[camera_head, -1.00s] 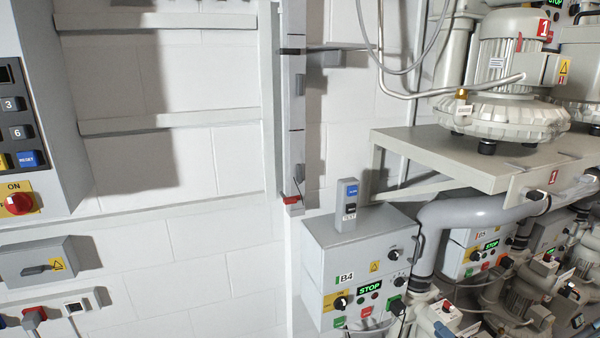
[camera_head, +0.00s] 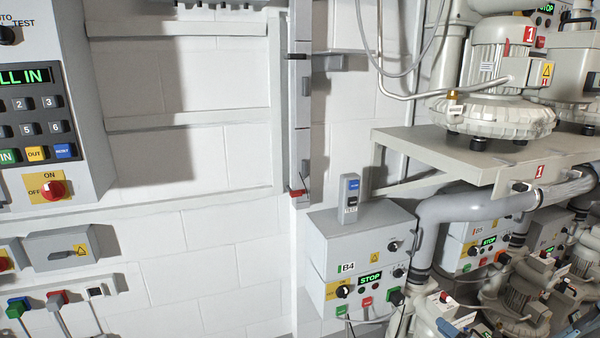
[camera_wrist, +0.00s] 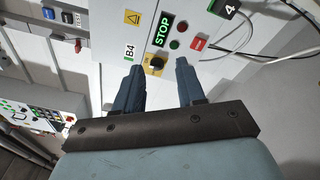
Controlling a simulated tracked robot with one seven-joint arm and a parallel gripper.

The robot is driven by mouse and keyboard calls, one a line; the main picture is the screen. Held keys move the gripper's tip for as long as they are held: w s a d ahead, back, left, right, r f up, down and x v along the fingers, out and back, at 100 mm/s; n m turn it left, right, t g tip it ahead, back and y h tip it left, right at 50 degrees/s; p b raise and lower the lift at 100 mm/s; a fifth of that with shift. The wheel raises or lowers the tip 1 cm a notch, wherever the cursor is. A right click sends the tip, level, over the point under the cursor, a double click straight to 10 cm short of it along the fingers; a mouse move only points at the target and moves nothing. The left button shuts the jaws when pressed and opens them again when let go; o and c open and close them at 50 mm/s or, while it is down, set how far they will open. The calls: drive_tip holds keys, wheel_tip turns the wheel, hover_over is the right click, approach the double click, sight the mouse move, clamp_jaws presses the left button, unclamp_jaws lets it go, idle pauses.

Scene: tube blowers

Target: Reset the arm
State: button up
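My gripper (camera_wrist: 160,82) shows in the wrist view with its two blue fingers spread apart. Nothing is between them. Beyond the fingertips is the grey B4 control box (camera_wrist: 105,45), with a lit green STOP display and a black knob on a yellow plate (camera_wrist: 154,65). The knob appears between the fingertips in the picture; I cannot tell how far apart they are. The same B4 box (camera_head: 335,240) stands low in the middle of the head view. My gripper is not visible in the head view, though a blue part shows at its lower right edge.
A keypad cabinet (camera_head: 75,120) with a red OFF/ON switch hangs at the left. A blower (camera_head: 497,90) marked 1 stands on a shelf (camera_head: 455,150) at the right. More boxes, pipes and blowers crowd the lower right.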

drive_tip(key=s+a+r+n+g+y, duration=0.1)
drive_tip(key=a+r+n+g, duration=0.4)
drive_tip(key=r+n, duration=0.35)
drive_tip(key=s+a+r+n+g, duration=0.1)
drive_tip(key=a+r+n+g, duration=0.4)
drive_tip(key=r+n, duration=0.4)
drive_tip(key=s+a+r+n+g+y, duration=0.1)
drive_tip(key=a+r+n+g, duration=0.5)
drive_tip(key=r, duration=0.4)
drive_tip(key=s+a+r+n+t+h, duration=0.3)
drive_tip(key=s+r+n+h, duration=0.2)
drive_tip(key=s+r+n, duration=0.4)
drive_tip(key=s+a+r+n+t+h, duration=0.2)
drive_tip(key=s+r+n+h, duration=0.3)
drive_tip(key=s+r+n, duration=0.5)
wheel_tip(320, 180, up, 4)
drive_tip(key=shift+a+r+t, duration=0.15)
drive_tip(key=shift+a+t, duration=0.25)
